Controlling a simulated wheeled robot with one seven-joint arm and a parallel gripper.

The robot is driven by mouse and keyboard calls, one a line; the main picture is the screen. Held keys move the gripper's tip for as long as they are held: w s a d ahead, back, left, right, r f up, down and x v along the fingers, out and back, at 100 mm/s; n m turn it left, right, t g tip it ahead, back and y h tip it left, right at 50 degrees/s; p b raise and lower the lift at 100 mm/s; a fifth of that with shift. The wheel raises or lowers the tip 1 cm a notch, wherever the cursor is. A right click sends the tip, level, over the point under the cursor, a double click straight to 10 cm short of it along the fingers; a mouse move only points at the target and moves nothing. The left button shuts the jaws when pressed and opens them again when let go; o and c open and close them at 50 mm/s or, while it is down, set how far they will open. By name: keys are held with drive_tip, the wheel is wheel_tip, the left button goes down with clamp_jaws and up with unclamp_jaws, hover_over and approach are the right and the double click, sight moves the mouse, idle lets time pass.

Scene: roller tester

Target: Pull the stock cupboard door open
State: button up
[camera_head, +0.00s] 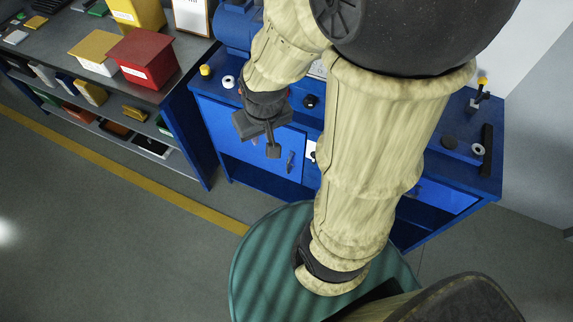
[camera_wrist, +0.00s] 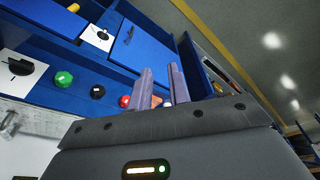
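A blue cupboard door (camera_head: 262,148) is on the front of the blue bench, left of my arm in the head view. The wrist view shows a blue door panel (camera_wrist: 150,50) with a small handle (camera_wrist: 129,35), at the upper left, beyond my fingers. My gripper (camera_head: 258,143) hangs in front of the bench, over the upper part of the door. In the wrist view its two fingers (camera_wrist: 165,85) are apart with nothing held between them. The handle is clear of the fingers.
The blue bench (camera_head: 488,185) bears knobs and buttons, including a green button (camera_wrist: 63,79) and a black knob (camera_wrist: 20,66). A shelf unit (camera_head: 180,85) with coloured boxes stands to the left. A round green ribbed surface (camera_head: 265,265) is below my arm. Floor is free at left.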

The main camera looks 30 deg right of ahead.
wheel_tip(320, 180, down, 16)
drive_tip(key=n+g+h+b, duration=0.2)
drive_tip(key=n+g+b, duration=0.25)
drive_tip(key=b, duration=0.65)
drive_tip(key=n+t+h+b, duration=0.3)
drive_tip(key=n+h+b, duration=1.2)
drive_tip(key=b, duration=0.8)
approach(288, 165)
drive_tip(key=a+f+h, duration=0.1)
drive_tip(key=a+f, duration=0.1)
drive_tip(key=a, duration=0.5)
drive_tip(key=shift+m, duration=0.35)
drive_tip(key=shift+f, duration=0.1)
drive_tip(key=d+b, duration=0.1)
drive_tip(key=d, duration=0.4)
drive_tip(key=w+d+b, duration=0.1)
drive_tip(key=d+b, duration=0.1)
drive_tip(key=d, duration=0.4)
drive_tip(key=d+b, duration=0.1)
drive_tip(key=d, duration=0.5)
drive_tip(key=shift+w+d, duration=0.15)
drive_tip(key=shift+c, duration=0.5)
